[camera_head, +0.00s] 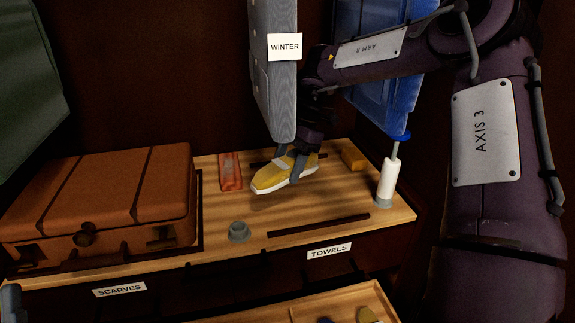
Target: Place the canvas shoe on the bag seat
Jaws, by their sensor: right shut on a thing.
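A grey hanging panel marked WINTER (272,90) partly hides my right wrist. An open drawer (310,308) shows below.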

